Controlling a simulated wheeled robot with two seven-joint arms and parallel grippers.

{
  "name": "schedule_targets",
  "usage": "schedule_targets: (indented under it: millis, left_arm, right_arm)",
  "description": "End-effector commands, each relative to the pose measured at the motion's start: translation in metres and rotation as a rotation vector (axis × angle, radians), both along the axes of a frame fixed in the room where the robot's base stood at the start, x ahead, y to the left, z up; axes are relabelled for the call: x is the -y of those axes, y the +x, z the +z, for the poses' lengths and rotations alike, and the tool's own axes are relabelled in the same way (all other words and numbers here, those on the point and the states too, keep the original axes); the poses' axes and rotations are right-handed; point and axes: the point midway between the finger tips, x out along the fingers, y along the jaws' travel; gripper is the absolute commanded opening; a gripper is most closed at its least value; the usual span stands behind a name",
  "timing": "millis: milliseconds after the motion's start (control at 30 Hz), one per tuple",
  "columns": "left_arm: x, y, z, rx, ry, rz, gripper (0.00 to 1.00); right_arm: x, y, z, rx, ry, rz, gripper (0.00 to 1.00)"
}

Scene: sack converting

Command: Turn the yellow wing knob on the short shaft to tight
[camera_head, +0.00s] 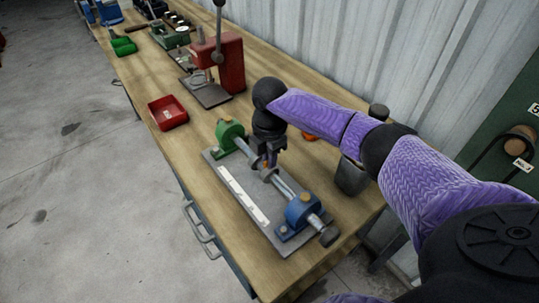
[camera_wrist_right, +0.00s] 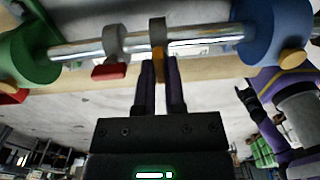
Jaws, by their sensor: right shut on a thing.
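My right gripper (camera_head: 268,162) reaches down over the fixture plate (camera_head: 274,229), at the shaft (camera_head: 284,187) between a green block (camera_head: 228,134) and a blue block (camera_head: 301,211). In the right wrist view, its two fingers (camera_wrist_right: 160,84) are shut on a yellow wing knob (camera_wrist_right: 158,62) below a grey collar (camera_wrist_right: 157,33) on the shaft. The fingers hide part of the knob. A red wing knob (camera_wrist_right: 108,72) hangs from another collar to the left, apart from the fingers. Another yellow knob (camera_wrist_right: 293,58) is on the blue block. My left gripper is out of view.
A red tray (camera_head: 167,113) and a red press (camera_head: 222,62) stand farther along the wooden bench. A dark grey cup-like holder (camera_head: 351,177) stands right of the fixture. A corrugated wall (camera_head: 330,45) runs behind the bench.

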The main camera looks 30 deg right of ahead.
Motion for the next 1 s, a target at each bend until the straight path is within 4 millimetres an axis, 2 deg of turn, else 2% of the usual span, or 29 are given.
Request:
schedule_targets:
  millis: [167,367,700,1000]
  left_arm:
    - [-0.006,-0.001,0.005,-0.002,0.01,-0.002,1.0]
    - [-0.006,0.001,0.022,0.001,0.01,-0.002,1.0]
    - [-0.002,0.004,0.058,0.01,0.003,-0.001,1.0]
    - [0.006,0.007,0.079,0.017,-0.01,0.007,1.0]
  right_arm:
    - [0.0,0.0,0.002,0.0,0.0,-0.025,0.0]
    - [-0.001,0.0,0.004,-0.002,0.002,-0.125,0.0]
    - [-0.001,0.0,0.005,-0.005,0.001,-0.429,0.0]
    - [-0.001,0.0,0.003,-0.007,0.001,-0.716,0.0]
